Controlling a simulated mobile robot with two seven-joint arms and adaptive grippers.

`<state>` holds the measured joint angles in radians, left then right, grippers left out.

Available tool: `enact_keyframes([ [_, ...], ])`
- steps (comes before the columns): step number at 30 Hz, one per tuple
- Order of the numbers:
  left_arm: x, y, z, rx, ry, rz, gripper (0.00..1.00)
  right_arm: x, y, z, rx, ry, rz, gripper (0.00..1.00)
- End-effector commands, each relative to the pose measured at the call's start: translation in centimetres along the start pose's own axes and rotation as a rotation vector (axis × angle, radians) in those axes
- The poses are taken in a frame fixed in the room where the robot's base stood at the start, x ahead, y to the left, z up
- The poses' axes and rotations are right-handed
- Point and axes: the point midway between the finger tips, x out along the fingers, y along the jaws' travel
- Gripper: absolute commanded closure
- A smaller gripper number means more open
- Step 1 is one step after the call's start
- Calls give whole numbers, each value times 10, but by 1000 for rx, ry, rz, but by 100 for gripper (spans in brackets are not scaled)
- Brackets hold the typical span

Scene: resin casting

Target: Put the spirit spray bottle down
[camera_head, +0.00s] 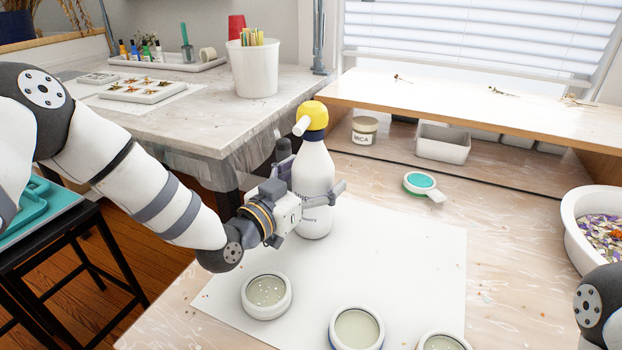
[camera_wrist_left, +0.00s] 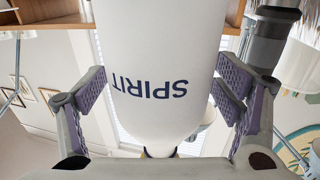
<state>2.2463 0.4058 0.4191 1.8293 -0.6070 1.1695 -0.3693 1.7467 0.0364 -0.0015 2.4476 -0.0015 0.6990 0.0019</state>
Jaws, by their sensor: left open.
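The spirit spray bottle (camera_head: 314,178) is white with a yellow spray head. It stands upright on the white sheet (camera_head: 400,240) on the worktable. In the left wrist view the bottle (camera_wrist_left: 158,50) shows the word SPIRIT, upside down. My left gripper (camera_head: 316,190) is open, with its fingers on either side of the bottle's body. In the left wrist view the left gripper (camera_wrist_left: 165,100) shows gaps between its pads and the bottle. Part of my right arm shows at the lower right edge, but its gripper is out of view.
Several round white moulds, one a filled mould (camera_head: 266,296), lie in front of the bottle. A teal-topped round item (camera_head: 421,182) lies to the right. A MICA jar (camera_head: 364,130) stands under the wooden shelf (camera_head: 470,108). A white bowl of petals (camera_head: 590,215) is at the right edge.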

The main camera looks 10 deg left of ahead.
Motion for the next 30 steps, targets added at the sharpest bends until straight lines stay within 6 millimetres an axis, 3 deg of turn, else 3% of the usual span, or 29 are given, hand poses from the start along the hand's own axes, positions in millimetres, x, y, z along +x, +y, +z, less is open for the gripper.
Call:
enact_keyframes([
  [5, -18, 0, -5, 1, 0, 1, 16, -6, 0, -2, 0, 14, -1, 60],
  [12, -77, 0, -6, 0, 2, -1, 16, -17, 0, -8, 1, 44, -2, 60],
  [18, -111, 0, -4, 1, 1, -1, 16, -22, -1, -10, 1, 56, -3, 60],
  [30, -120, 0, -3, 0, 0, 0, 16, -22, -1, -10, 1, 57, -3, 60],
])
